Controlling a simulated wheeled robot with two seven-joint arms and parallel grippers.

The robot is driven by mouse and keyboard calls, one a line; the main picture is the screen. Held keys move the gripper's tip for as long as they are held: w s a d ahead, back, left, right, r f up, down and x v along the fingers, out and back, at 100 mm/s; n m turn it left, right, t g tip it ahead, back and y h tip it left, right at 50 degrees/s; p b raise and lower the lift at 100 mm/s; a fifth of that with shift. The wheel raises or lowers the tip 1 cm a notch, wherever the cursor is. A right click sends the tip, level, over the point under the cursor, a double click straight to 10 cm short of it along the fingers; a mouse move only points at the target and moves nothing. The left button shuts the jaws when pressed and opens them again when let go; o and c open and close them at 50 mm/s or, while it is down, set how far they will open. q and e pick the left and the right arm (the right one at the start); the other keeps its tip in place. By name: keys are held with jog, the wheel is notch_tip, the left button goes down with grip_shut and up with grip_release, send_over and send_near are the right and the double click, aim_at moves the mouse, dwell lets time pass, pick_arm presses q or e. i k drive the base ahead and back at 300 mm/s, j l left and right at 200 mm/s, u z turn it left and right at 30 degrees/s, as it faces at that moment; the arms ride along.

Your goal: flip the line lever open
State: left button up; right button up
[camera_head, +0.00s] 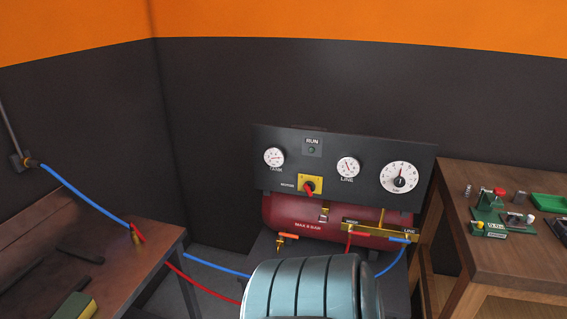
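The line lever (399,240) is a small blue handle at the right end of a brass manifold (378,229), below a label reading LINE. The manifold sits at the right front of a red compressor tank (285,215). A blue hose (393,262) runs down from below the lever. The lever looks roughly level, but it is too small to tell whether the valve is open or shut.
A dark gauge panel (325,185) stands above the tank, with a red-handled knob (309,187). An orange lever (288,236) is at the tank's left. A wooden bench (500,262) with small fittings stands right; a brown table (150,262) stands left. Hoses cross the floor.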

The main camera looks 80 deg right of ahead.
aim_at(406, 240)
jog(key=z, duration=3.15)
jog(key=i+l, duration=0.3)
jog(key=i, duration=0.2)
jog(key=i+l, duration=0.3)
jog(key=i, duration=0.2)
